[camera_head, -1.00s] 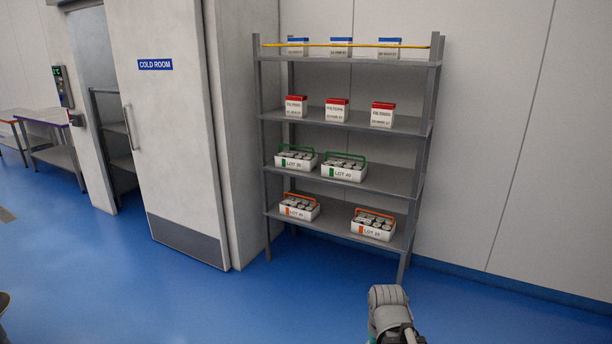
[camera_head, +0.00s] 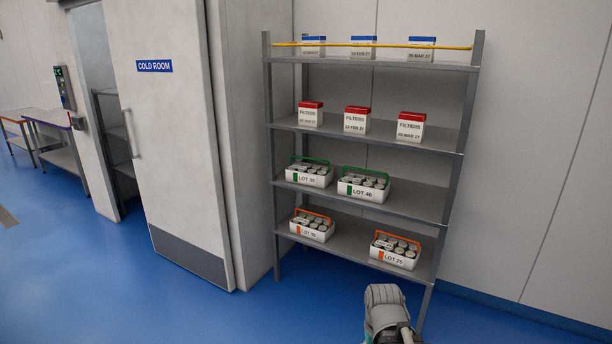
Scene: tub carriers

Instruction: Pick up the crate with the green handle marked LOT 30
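The crate with the green handle (camera_head: 308,178) stands at the left of the second shelf from the bottom. Its white front reads LOT 30, in small print, and it holds several round-lidded tubs. A second green-handled crate (camera_head: 362,192), marked LOT 40, stands to its right with a gap between them. Part of my arm shows at the bottom edge, below and in front of the rack. My gripper is not in view, so I cannot see its fingers or whether it holds anything.
Orange-handled crates stand on the bottom shelf: one at left (camera_head: 312,229) with a hard-to-read lot number, one at right (camera_head: 395,254) marked LOT 25. Red-topped filter boxes (camera_head: 356,122) and blue-topped boxes (camera_head: 364,49) fill shelves above. A yellow bar (camera_head: 330,44) crosses the top. The blue floor (camera_head: 190,310) is clear.

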